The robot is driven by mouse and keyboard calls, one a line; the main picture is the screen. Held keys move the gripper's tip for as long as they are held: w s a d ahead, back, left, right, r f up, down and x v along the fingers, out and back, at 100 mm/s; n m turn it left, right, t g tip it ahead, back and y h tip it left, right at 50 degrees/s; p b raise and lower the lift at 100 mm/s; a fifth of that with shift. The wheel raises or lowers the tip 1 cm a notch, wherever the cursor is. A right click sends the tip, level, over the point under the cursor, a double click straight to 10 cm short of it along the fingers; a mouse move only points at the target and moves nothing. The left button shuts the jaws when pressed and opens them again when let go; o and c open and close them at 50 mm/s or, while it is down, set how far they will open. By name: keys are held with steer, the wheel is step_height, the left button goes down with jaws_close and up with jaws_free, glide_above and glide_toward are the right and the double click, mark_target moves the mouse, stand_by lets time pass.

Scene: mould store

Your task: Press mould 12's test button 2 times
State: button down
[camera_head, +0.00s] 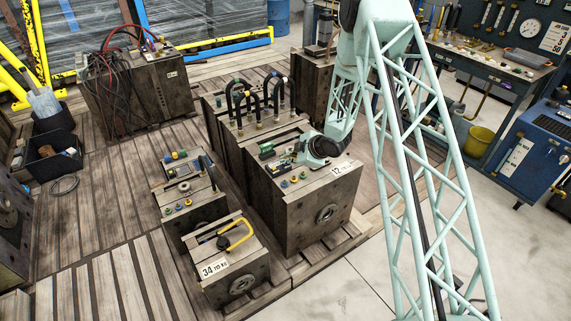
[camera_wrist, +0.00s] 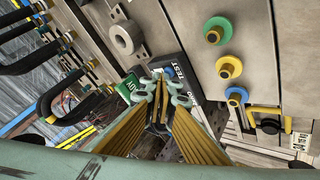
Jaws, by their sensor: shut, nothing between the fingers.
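Mould 12 (camera_head: 310,215) is a large weathered block with a "12" label on its top edge, in the middle of the head view. On its top, a black panel marked TEST (camera_wrist: 180,72) shows in the wrist view, beside a green label (camera_wrist: 125,89). A small blue spot, likely the test button (camera_wrist: 168,70), is mostly hidden behind my fingertips. My gripper (camera_wrist: 162,78) is shut and empty, with its tips over this panel. I cannot tell whether they touch the button.
Coloured fittings in yellow (camera_wrist: 229,67), blue (camera_wrist: 236,96) and green (camera_wrist: 217,30) stick up nearby. Black hose loops (camera_head: 260,98) rise behind. Mould 34 (camera_head: 235,275), with a yellow handle, stands in front at left. A workbench (camera_head: 495,75) is at right.

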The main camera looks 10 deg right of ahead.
steer(key=shift+r, duration=0.2)
steer(key=shift+r+p, duration=0.4)
steer(key=shift+r, duration=0.2)
stand_by(0.4)
steer(key=shift+r+p, duration=1.3)
steer(key=shift+r, duration=1.25)
stand_by(0.4)
